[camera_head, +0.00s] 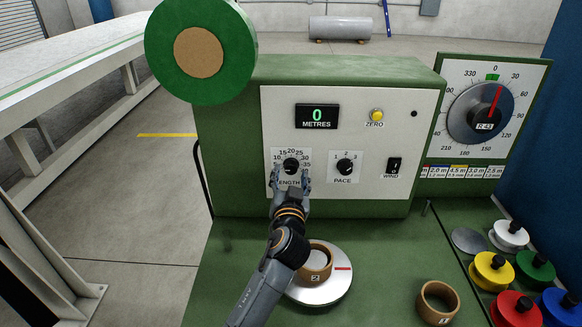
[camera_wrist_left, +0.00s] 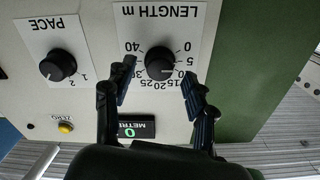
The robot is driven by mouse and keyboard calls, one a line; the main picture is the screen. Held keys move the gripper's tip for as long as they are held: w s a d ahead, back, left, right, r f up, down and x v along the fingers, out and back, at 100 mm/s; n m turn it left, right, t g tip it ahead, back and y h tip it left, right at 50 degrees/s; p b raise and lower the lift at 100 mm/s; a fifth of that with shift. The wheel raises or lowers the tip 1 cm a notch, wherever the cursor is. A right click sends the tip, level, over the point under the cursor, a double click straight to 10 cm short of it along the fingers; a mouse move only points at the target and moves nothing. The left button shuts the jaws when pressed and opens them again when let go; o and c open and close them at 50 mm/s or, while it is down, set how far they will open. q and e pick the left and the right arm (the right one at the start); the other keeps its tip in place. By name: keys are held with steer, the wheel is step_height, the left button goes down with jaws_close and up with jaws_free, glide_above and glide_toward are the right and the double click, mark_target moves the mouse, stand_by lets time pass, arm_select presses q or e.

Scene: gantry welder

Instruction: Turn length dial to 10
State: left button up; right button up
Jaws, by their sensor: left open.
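The length dial (camera_head: 291,166) is a black round knob on a white scale plate on the green machine's panel. My left gripper (camera_head: 290,182) is at the dial, and its fingers cover the lower part of the scale. In the left wrist view, which is upside down, the dial (camera_wrist_left: 160,62) sits between the two spread fingertips of the left gripper (camera_wrist_left: 158,70). The gripper is open; the fingers stand either side of the knob, and I cannot tell whether they touch it. A light mark on the knob seems to face the 10 side, but its exact reading is unclear. My right gripper is out of view.
The pace dial (camera_head: 345,167), wind switch (camera_head: 393,167), yellow zero button (camera_head: 376,115) and metres display (camera_head: 317,116) reading 0 share the panel. A green spool (camera_head: 240,50) juts out at upper left. Rings and coloured knobbed discs stand on the green bench below.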

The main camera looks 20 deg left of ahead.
arm_select(q)
steer(key=shift+x, duration=0.8)
steer(key=shift+w+a, duration=0.1)
steer(key=shift+w, duration=0.2)
steer(key=shift+c, duration=0.6)
steer(key=c, duration=1)
steer(key=shift+c, duration=0.2)
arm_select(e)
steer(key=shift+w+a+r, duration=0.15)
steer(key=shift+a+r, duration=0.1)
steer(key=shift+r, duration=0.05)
arm_select(q)
steer(key=shift+m, duration=0.3)
steer(key=m, duration=0.2)
steer(key=shift+m, duration=0.3)
steer(key=shift+m+p, duration=0.45)
steer(key=shift+m, duration=0.75)
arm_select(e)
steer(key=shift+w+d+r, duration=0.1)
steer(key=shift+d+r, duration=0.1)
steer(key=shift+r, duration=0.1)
